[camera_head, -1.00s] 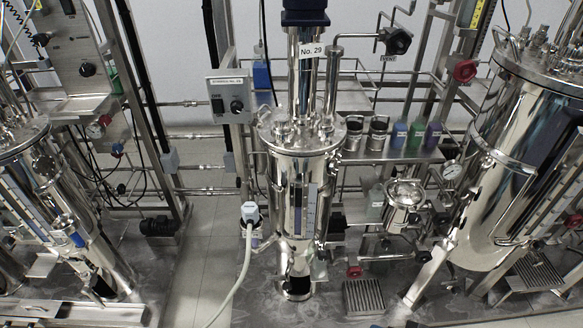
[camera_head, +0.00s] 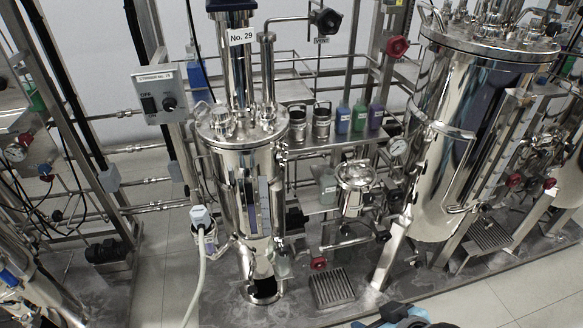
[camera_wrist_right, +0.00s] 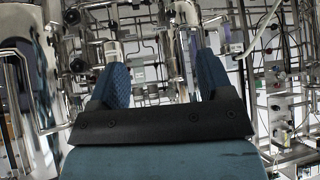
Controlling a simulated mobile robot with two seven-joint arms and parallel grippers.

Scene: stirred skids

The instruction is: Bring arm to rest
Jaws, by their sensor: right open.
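My right gripper (camera_wrist_right: 160,78) shows in the right wrist view, with its two blue fingers spread wide apart. It is open, and nothing sits between the fingers. Metal pipes and fittings show behind them, apart from the fingers as far as I can tell. In the head view, a blue and dark part of what looks like my right arm (camera_head: 400,316) shows at the bottom edge, in front of the skid. The rest of that arm is out of the picture. My left gripper is in neither view.
A steel vessel labelled No. 29 (camera_head: 245,190) stands at centre left, beside a switch box (camera_head: 162,92). A larger steel vessel (camera_head: 470,140) stands right. Small bottles (camera_head: 359,117) stand on a shelf (camera_head: 335,143) between them. Bare floor (camera_head: 500,300) shows at lower right.

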